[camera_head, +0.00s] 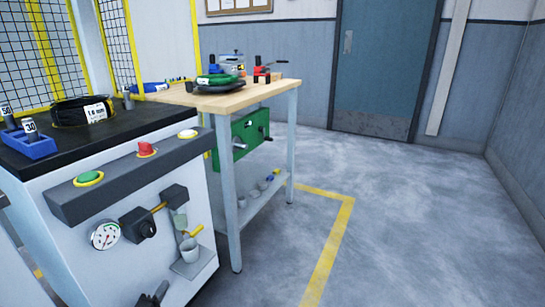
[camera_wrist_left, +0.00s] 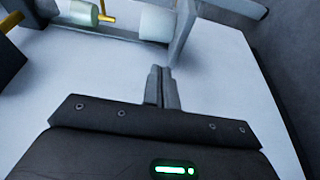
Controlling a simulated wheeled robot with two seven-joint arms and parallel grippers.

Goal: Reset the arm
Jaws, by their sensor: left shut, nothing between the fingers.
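My left gripper (camera_wrist_left: 162,76) is shut and empty in the left wrist view, its two grey fingers together in front of the white machine panel (camera_wrist_left: 230,90). In the head view a small dark part of my left gripper (camera_head: 157,292) shows at the bottom edge, low in front of the white machine (camera_head: 120,190), below the pressure gauge (camera_head: 105,235). Most of my left arm is out of view there. My right gripper is in neither view.
The machine front carries a green button (camera_head: 89,178), a red button (camera_head: 146,149) and a cup on a bracket (camera_head: 189,250). A black coil (camera_head: 82,110) lies on its top. A wooden-topped workbench (camera_head: 225,98) stands behind. The floor (camera_head: 400,220) at right is clear.

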